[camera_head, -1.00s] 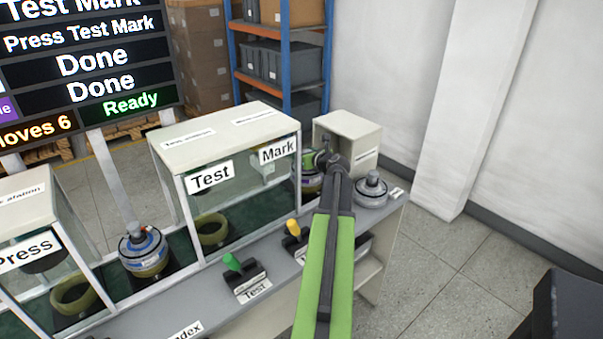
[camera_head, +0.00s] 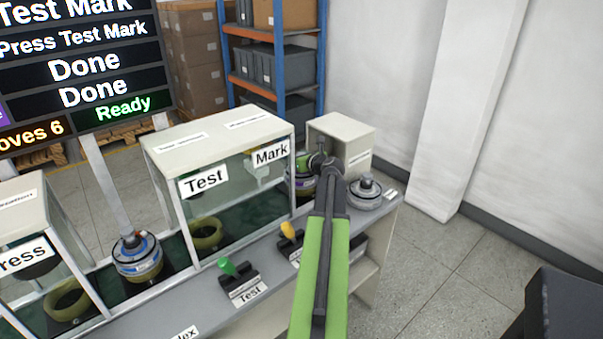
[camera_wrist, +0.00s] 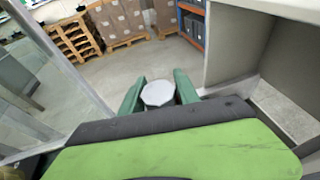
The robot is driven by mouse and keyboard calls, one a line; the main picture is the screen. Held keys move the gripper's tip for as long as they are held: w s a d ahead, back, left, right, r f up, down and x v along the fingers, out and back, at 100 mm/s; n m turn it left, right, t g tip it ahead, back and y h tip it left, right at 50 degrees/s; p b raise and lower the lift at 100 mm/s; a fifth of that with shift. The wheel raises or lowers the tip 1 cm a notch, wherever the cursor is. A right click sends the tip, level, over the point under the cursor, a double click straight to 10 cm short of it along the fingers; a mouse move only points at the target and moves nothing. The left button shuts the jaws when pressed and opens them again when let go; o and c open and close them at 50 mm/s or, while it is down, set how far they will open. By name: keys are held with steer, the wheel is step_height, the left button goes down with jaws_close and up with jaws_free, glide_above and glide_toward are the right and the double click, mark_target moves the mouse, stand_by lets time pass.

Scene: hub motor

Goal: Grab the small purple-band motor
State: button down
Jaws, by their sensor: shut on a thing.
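A motor (camera_head: 304,185) sits at the right end of the bench, just past the Mark bay and in front of the open box. My arm hides much of it, and I cannot make out its band colour clearly. My gripper (camera_head: 308,162) is over its top and shut on it. In the wrist view, the green fingers of my gripper (camera_wrist: 158,90) stand on either side of a round grey motor top (camera_wrist: 158,94). I cannot tell whether the motor is lifted off its support.
A grey motor (camera_head: 366,192) stands close right of my arm. A blue-banded motor (camera_head: 138,256) stands between the Press and Test housings. The open cream box (camera_head: 357,133) is close behind my gripper.

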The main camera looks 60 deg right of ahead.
steer(key=shift+r, duration=0.1)
step_height(320, 180, up, 10)
steer(key=p, duration=1)
steer(key=shift+s, duration=0.15)
